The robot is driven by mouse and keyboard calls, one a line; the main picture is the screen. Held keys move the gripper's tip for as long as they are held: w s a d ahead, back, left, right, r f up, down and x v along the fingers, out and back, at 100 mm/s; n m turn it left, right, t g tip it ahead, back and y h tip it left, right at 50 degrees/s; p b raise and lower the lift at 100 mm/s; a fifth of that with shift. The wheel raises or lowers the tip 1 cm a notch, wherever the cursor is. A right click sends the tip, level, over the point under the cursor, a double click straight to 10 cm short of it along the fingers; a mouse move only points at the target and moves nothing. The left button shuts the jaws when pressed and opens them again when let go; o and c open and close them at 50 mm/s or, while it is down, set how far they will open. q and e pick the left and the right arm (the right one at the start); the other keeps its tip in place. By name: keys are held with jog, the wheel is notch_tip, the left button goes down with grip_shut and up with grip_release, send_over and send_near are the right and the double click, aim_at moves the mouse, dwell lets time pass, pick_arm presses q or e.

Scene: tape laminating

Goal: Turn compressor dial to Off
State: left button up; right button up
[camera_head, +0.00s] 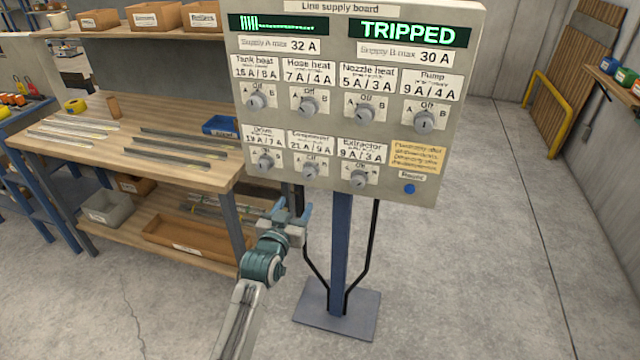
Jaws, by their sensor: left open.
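The supply board (383,134) is a grey panel on a blue post. The compressor dial (311,170) is a round grey knob, second in the lower row, below a label that seems to read "Compressor" and 21 A / 9 A. Its A, Off and B marks are small, and I cannot tell where its pointer sits. My left gripper (293,208) is open and empty. In the picture it is below and slightly left of the compressor dial, apart from it. My right gripper is not in view.
A green display reads TRIPPED (408,33); a blue button (409,188) is at lower right. A wooden workbench (75,149) with metal strips stands left. Floor right of the board is clear.

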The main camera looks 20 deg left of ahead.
aim_at(307, 177)
pick_arm(q)
jog(key=w, duration=0.3)
jog(key=w+r+p, duration=0.1)
jog(key=w, duration=0.3)
jog(key=w+p, duration=0.1)
jog(key=w, duration=0.2)
jog(key=shift+w+d+r, duration=0.1)
jog(key=shift+w+r, duration=0.15)
jog(key=shift+w, duration=0.15)
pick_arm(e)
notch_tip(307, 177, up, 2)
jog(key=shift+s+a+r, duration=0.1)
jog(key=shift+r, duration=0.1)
pick_arm(q)
jog(key=c, duration=1)
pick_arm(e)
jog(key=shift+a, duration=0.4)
